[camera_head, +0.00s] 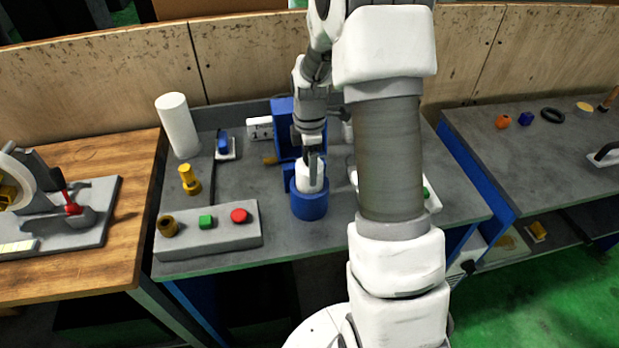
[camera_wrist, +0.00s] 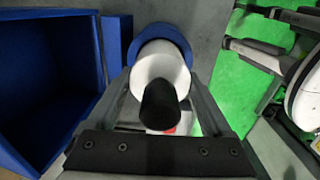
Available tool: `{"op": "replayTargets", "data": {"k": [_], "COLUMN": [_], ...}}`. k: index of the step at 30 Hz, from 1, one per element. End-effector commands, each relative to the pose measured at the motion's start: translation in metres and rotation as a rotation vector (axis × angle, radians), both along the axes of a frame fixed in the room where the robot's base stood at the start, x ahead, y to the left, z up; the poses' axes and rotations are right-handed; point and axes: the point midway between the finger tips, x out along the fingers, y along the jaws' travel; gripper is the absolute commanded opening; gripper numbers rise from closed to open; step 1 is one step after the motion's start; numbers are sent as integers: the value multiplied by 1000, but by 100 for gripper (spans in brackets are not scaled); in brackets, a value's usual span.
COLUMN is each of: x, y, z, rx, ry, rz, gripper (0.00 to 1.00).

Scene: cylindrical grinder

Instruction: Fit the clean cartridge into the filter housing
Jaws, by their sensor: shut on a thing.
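The clean cartridge (camera_head: 309,176) is a white cylinder with a dark knob on top. It stands upright in the mouth of the blue filter housing (camera_head: 309,208), its upper part showing above the rim. My gripper (camera_head: 313,160) is above it, pointing down, shut on the cartridge's top. In the wrist view the cartridge (camera_wrist: 160,72) lies between the fingers, dark knob toward the camera, with the round blue housing (camera_wrist: 163,33) around its far end. How deep the cartridge sits is hidden.
A blue open box (camera_wrist: 50,85) stands close beside the housing. A grey control panel (camera_head: 210,232) with green and red buttons is at the front left. A white cylinder (camera_head: 178,126) and a yellow fitting (camera_head: 188,178) stand at left. My arm hides part of the bench's right side.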

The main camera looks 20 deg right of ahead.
Motion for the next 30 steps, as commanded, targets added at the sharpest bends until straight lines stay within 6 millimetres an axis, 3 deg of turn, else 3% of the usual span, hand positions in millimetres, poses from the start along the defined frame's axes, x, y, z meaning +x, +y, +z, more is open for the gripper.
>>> {"op": "replayTargets", "data": {"k": [1, 6, 19, 20, 22, 30], "x": [0, 0, 0, 0, 0, 0], "y": [0, 0, 0, 0, 0, 0], "z": [-12, -35, -39, -39, -38, -36], "rx": [0, 0, 0, 0, 0, 0], "ry": [1, 0, -1, 0, 0, 0], "rz": [0, -1, 0, 0, 0, 0], "gripper": [0, 0, 0, 88, 100, 100]}}
